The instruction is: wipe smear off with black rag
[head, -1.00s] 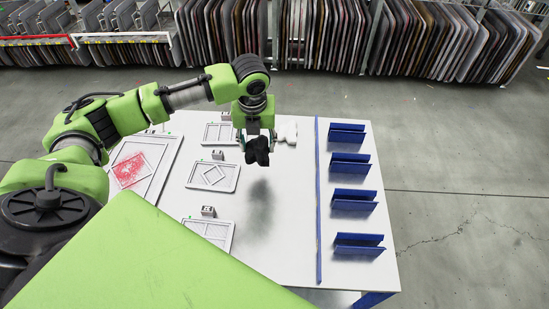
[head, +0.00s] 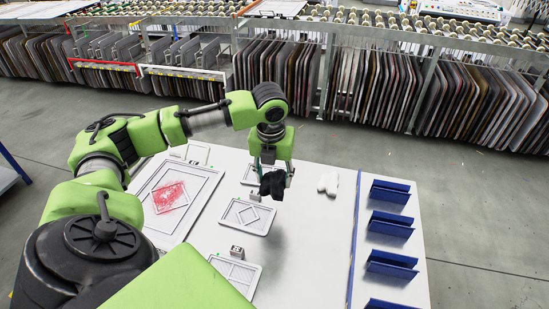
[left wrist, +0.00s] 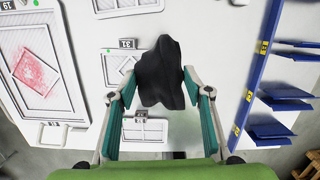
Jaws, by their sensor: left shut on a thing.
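My left gripper (head: 274,174) is shut on the black rag (head: 272,184), holding it above the table, with a shadow below. In the left wrist view, the crumpled rag (left wrist: 160,75) hangs between the two fingers. The red smear (head: 170,196) is a patch on the large framed panel (head: 205,205) at the table's left. The smear also shows at the left of the left wrist view (left wrist: 36,70). The rag is to the right of the smear and apart from it. My right gripper is not in view.
Smaller framed panels, including one with a diamond (head: 262,228), and small number blocks (head: 236,250) lie between. A blue strip (head: 354,240) and several blue holders (head: 390,192) line the table's right side. Racks stand behind.

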